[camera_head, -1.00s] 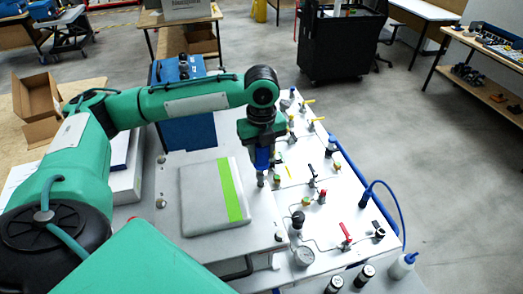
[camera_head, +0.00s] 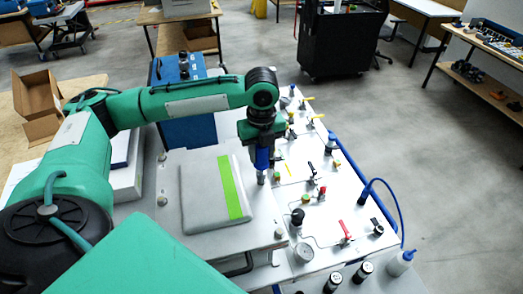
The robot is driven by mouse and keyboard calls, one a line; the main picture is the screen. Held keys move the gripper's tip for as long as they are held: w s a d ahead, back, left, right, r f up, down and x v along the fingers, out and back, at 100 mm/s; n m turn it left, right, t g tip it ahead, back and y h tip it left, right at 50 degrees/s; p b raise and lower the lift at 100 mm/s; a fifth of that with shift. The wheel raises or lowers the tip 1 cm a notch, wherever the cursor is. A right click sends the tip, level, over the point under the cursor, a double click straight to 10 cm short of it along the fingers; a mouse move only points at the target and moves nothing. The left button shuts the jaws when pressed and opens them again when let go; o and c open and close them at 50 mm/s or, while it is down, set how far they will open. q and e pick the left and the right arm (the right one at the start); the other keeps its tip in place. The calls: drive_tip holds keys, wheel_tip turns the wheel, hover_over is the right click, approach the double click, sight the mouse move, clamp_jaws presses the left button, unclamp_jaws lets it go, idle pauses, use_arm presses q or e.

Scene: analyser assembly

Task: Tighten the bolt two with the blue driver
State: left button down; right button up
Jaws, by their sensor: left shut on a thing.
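My left gripper (camera_head: 262,146) points down and is shut on the blue driver (camera_head: 262,158), which it holds upright. The driver's grey lower end (camera_head: 261,178) is at the right edge of the white analyser top, just right of the grey panel with the green stripe (camera_head: 217,194). Whether the tip touches a bolt is too small to tell, and any bolt under it is hidden. Round metal bolt heads show on the top at the left (camera_head: 162,200) and near the front right (camera_head: 279,233). My right gripper is not in view.
A valve board with a red-handled valve (camera_head: 345,230), a round gauge (camera_head: 303,252) and thin tubes lies close right of the driver. A white bottle (camera_head: 401,262) stands at its front corner. A blue box (camera_head: 180,68) stands behind my left arm. Open floor lies further right.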

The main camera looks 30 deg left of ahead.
use_arm(q)
drive_tip(key=shift+f, duration=0.55)
idle(0.4)
drive_tip(key=shift+f, duration=0.45)
